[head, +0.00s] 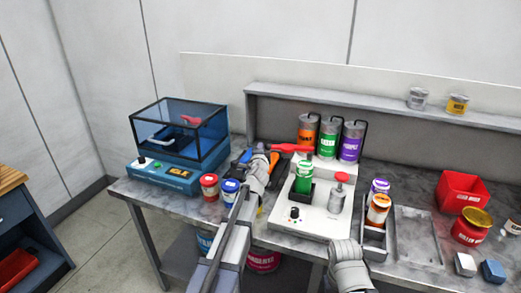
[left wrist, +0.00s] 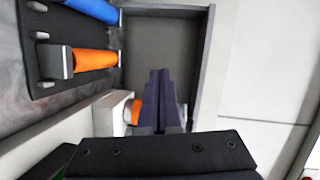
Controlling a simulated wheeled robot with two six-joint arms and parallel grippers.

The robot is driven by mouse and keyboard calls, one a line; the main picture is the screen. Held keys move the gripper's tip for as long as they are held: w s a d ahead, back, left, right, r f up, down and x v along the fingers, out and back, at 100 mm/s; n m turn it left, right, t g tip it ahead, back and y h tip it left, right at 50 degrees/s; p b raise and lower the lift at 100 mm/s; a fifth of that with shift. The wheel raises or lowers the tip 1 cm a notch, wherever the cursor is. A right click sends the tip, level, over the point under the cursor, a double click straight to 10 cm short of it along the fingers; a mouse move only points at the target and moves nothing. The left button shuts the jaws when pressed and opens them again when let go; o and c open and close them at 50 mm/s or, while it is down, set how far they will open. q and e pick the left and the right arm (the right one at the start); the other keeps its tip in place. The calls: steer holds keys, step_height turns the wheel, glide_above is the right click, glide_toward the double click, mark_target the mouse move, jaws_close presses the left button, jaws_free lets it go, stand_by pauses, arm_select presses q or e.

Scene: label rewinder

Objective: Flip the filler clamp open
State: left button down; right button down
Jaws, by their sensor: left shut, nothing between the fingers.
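The filler is a white machine (head: 298,220) on the bench with a green bottle (head: 304,177) standing in its dark holder. A red clamp handle (head: 290,148) lies roughly level at the top of the filler. My left gripper (head: 273,160) is shut and empty, just left of and below that handle; whether it touches cannot be told. In the left wrist view the shut fingers (left wrist: 160,95) point past a white block (left wrist: 112,112), with an orange part (left wrist: 135,110) partly hidden behind them. My right arm shows at the lower middle, but its fingers are not visible.
A red-knobbed pump (head: 339,192) stands right of the bottle. Orange, green (head: 328,139) and purple canisters stand behind. Red (head: 209,186) and blue (head: 230,191) jars, a glass-lidded blue machine (head: 165,172) and orange-handled tools (left wrist: 95,60) are to the left.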

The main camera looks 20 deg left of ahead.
arm_select(q)
steer(key=shift+s, duration=0.1)
steer(key=s+a+r+p, duration=0.2)
steer(key=s+a, duration=0.4)
steer(key=s, duration=0.5)
steer(key=shift+a, duration=0.35)
stand_by(0.4)
